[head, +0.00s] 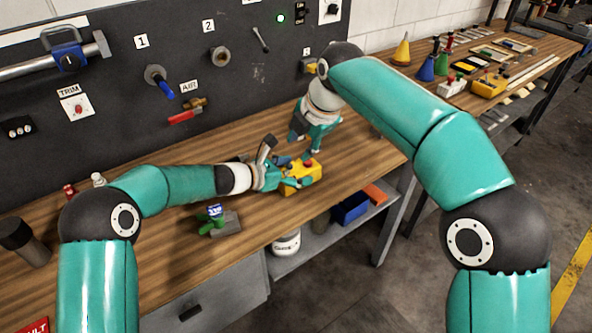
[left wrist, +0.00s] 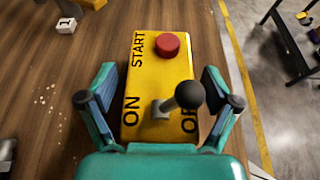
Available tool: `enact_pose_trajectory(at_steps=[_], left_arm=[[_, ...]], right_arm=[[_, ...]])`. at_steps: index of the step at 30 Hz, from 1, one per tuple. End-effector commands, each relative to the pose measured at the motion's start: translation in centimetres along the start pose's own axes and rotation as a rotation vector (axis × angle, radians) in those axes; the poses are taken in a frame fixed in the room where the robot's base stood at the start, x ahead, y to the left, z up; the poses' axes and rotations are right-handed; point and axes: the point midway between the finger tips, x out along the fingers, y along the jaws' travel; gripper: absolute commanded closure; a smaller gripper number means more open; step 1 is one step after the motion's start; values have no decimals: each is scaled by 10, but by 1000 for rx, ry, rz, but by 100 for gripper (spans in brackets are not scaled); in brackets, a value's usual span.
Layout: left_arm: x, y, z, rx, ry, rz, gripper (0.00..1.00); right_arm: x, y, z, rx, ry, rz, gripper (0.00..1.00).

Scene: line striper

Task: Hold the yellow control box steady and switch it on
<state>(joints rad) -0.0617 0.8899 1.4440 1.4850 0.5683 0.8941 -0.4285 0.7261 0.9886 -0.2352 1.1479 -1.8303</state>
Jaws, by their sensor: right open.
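The yellow control box (head: 306,171) lies on the wooden bench near its front edge. In the left wrist view the box (left wrist: 150,75) shows a red button (left wrist: 168,45), the words START and ON, and a partly hidden OF. Its black-knobbed lever (left wrist: 188,95) leans right, toward the OF side. My left gripper (head: 297,173) reaches around the box from the left. In the left wrist view my left gripper (left wrist: 158,88) has one finger on each side of the box, with gaps showing. My right gripper (head: 306,146) is open and empty, just above and behind the box.
A dark panel (head: 120,75) with valves and knobs stands behind the bench (head: 350,165). A green item with a blue label (head: 213,213) sits left of the box. A blue bin (head: 350,207) is on the shelf below. Bare bench lies to the right.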

Motion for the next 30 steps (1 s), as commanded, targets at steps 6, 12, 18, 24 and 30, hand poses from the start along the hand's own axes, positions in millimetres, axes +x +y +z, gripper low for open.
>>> enact_pose_trajectory(at_steps=[6,12,18,24,30], left_arm=[[0,0,0,0,0,0,54],[0,0,-1,0,1,0,88],[0,0,-1,0,2,1,95],[0,0,-2,0,2,1,95],[0,0,-2,0,3,1,95]], right_arm=[[0,0,0,0,0,0,58],[0,0,0,0,0,0,58],[0,0,0,18,0,0,83],[0,1,0,186,0,5,100],[2,7,-9,571,45,20,100]])
